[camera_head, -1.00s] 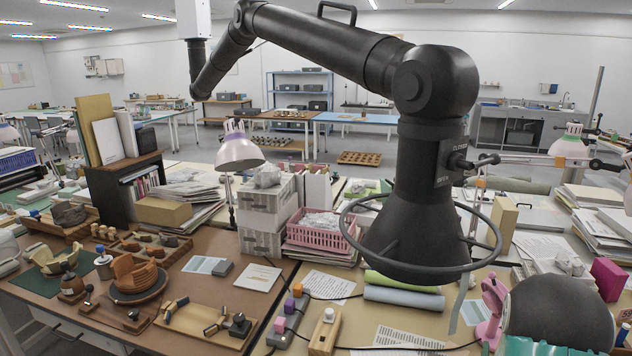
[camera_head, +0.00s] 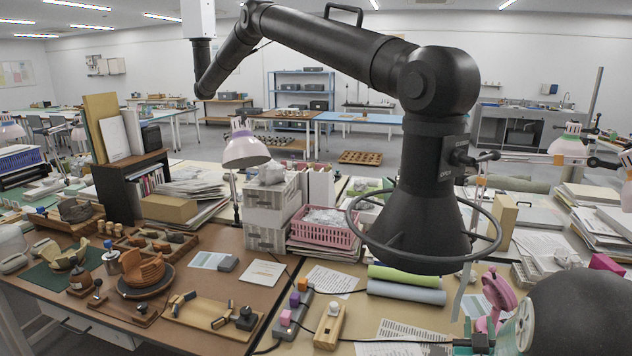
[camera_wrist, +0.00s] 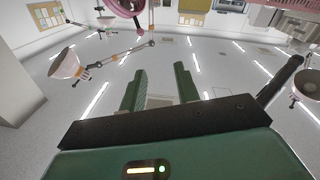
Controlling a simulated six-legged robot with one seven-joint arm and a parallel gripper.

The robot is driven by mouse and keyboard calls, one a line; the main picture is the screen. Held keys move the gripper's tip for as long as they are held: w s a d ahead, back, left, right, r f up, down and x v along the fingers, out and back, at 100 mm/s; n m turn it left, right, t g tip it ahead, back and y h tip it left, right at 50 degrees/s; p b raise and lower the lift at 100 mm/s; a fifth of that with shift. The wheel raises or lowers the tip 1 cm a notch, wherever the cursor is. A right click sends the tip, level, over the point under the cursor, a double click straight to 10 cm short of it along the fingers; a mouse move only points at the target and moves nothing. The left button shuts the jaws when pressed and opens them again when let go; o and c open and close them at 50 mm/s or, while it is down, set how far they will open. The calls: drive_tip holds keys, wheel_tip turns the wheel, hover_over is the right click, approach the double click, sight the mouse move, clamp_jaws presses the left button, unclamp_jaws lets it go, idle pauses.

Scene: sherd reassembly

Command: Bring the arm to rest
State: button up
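My gripper (camera_wrist: 160,75) shows in the wrist view with its two green fingers apart and nothing between them. Behind the fingers that view shows the ceiling with its light strips. I cannot make out the gripper there. A partly built orange-brown pot (camera_head: 143,268) sits on a dark turntable (camera_head: 128,291) on the brown bench, well below the arm and apart from it.
A pink basket (camera_head: 327,231), white boxes (camera_head: 266,238) and a desk lamp (camera_head: 245,150) stand mid-bench. A wooden tray (camera_head: 205,318) with small tools lies in front. A dark rounded shape (camera_head: 585,315) fills the lower right. Open floor lies beyond the benches.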

drive_tip(key=s+a+r+g+y, duration=0.2)
drive_tip(key=s+a+r+g, duration=0.15)
drive_tip(key=a, duration=0.25)
drive_tip(key=s+a+r+g+y, duration=0.2)
drive_tip(key=s+a+r+y, duration=0.15)
drive_tip(key=a, duration=0.35)
drive_tip(key=s+a+r+g, duration=0.2)
drive_tip(key=s+a+g, duration=0.1)
drive_tip(key=s, duration=0.6)
drive_tip(key=s+a+r+n+g+y, duration=0.1)
drive_tip(key=s+a+r+g, duration=0.1)
drive_tip(key=s+a, duration=0.3)
drive_tip(key=s+g, duration=0.1)
drive_tip(key=s, duration=0.3)
